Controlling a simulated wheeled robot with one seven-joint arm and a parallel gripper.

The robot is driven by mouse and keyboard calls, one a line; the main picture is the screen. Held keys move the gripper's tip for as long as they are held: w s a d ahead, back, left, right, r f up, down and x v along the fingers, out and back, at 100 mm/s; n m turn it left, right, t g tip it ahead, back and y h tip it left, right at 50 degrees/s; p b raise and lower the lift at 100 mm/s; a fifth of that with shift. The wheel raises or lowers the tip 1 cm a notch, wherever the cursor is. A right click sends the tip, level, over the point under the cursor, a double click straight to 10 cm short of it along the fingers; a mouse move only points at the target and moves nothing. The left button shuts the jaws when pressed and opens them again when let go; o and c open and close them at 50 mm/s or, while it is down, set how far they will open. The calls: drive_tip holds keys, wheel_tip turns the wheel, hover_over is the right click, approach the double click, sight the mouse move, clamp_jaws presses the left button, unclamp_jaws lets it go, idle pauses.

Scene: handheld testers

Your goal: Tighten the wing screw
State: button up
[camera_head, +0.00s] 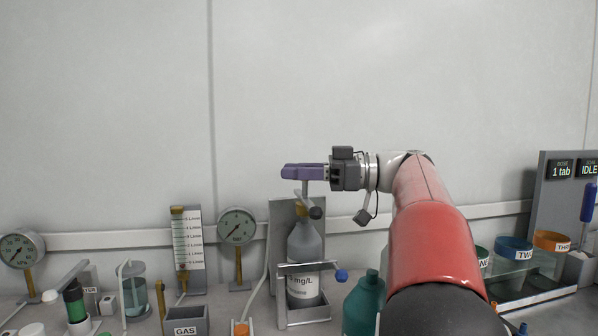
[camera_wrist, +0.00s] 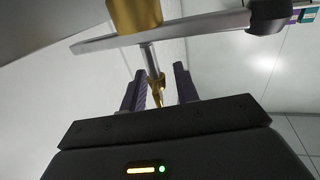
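My gripper (camera_head: 303,172) has purple fingers and is level above the grey gas bottle (camera_head: 304,245), by the top of a thin grey stem (camera_head: 305,188). In the wrist view the fingers of my gripper (camera_wrist: 159,88) stand apart, with a visible gap. A small brass piece (camera_wrist: 157,90) shows between them at the end of a grey rod (camera_wrist: 151,60); it may be the wing screw. I cannot tell whether a finger touches it. In the head view the fingers hide this piece.
The bottle stands in a grey bracket with a blue knob (camera_head: 341,275). A dark knob (camera_head: 316,212) sits by its neck. A teal bottle (camera_head: 364,304) stands to the right, and a gauge (camera_head: 236,226) and flow meter (camera_head: 187,238) to the left. The space above is clear.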

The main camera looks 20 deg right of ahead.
clamp_jaws()
